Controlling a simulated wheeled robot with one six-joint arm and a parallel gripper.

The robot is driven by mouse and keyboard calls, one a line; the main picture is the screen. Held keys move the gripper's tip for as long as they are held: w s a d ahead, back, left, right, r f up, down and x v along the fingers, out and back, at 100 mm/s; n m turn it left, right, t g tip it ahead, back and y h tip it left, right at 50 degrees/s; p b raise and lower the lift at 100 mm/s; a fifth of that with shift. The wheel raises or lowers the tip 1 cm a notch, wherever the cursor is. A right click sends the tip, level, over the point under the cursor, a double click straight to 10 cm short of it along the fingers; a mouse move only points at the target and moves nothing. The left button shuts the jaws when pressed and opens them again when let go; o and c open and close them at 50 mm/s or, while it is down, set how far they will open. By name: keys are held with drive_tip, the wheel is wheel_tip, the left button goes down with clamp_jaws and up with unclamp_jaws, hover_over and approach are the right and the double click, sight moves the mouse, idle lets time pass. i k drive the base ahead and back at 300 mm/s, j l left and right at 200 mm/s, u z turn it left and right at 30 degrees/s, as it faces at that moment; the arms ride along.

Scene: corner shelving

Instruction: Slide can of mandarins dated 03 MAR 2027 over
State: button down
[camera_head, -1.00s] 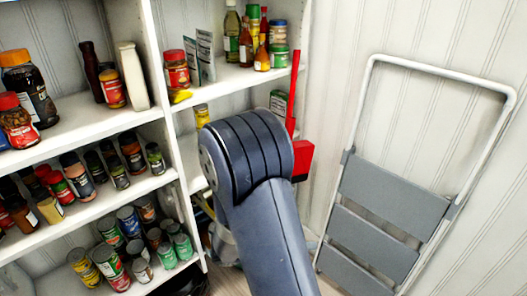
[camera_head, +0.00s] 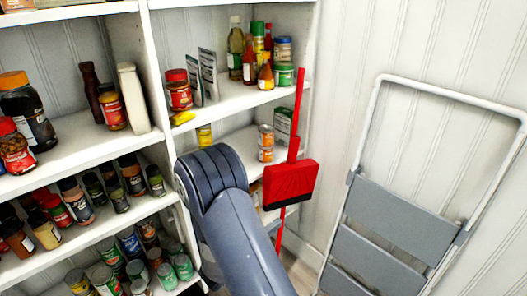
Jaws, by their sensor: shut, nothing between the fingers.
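Two small cans stand stacked on the middle shelf of the right shelving, the upper can (camera_head: 265,135) on the lower can (camera_head: 265,154). Both have pale labels with orange, perhaps mandarins; no date can be read at this size. A yellow can (camera_head: 204,135) stands further left on that shelf, partly behind my arm. My dark blue-grey arm rises from the bottom middle and covers the left and lower part of this shelving. My gripper is not visible; it is hidden behind the arm or out of frame.
A red dustpan (camera_head: 291,184) with a long handle hangs in front of the shelf's right end. A green box (camera_head: 283,124) stands behind the cans. Jars and bottles fill the left shelves. A folded grey step stool (camera_head: 395,222) leans at right.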

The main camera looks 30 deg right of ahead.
sight(266, 156)
drive_tip(key=i+l+u, duration=0.25)
drive_tip(key=i+l, duration=0.55)
drive_tip(key=i, duration=0.05)
